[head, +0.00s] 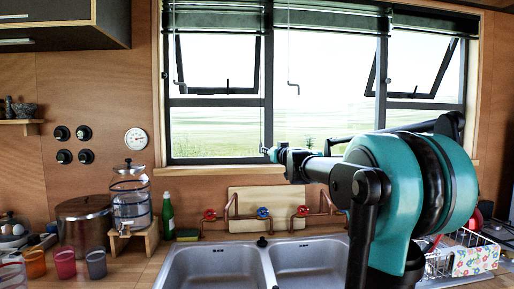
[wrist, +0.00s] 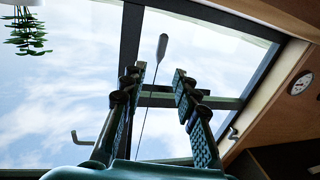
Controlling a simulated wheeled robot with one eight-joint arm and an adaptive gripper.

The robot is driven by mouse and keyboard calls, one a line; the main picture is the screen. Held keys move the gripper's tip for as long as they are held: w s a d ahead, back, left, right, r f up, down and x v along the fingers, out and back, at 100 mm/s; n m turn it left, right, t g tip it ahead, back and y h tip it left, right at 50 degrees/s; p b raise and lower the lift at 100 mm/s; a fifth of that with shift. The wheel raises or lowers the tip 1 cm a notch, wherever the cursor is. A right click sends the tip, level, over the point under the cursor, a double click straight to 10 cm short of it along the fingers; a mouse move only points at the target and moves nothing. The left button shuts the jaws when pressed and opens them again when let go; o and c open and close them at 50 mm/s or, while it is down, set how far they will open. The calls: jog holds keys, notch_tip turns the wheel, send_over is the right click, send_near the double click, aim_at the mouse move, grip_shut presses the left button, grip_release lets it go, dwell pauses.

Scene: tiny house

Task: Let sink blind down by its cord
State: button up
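Folded dark green blinds sit raised at the top of the window: a left blind (head: 215,19), a middle blind (head: 330,19) and a right blind (head: 428,20). In the wrist view a thin cord (wrist: 148,105) with a grey tassel (wrist: 162,47) runs between the fingers of my gripper (wrist: 158,73). The fingers are apart, and neither visibly touches the cord; its depth is hard to judge. In the head view my gripper (head: 272,154) is small, in front of the window's lower middle, left of my arm. The cord's upper end is not clear.
A double sink (head: 205,266) lies below the window, with taps (head: 263,213) and a board (head: 270,203) behind it. A water dispenser (head: 131,198) and a green bottle (head: 168,214) stand left. A dish rack (head: 440,265) is right. Window latches (wrist: 75,138) flank the cord.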

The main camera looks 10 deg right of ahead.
jog(key=w+a, duration=0.1)
jog(key=w, duration=0.4)
jog(key=w+a, duration=0.1)
jog(key=w, duration=0.4)
jog(key=w+a, duration=0.1)
jog(key=w, duration=0.5)
jog(key=shift+a, duration=0.15)
grip_shut()
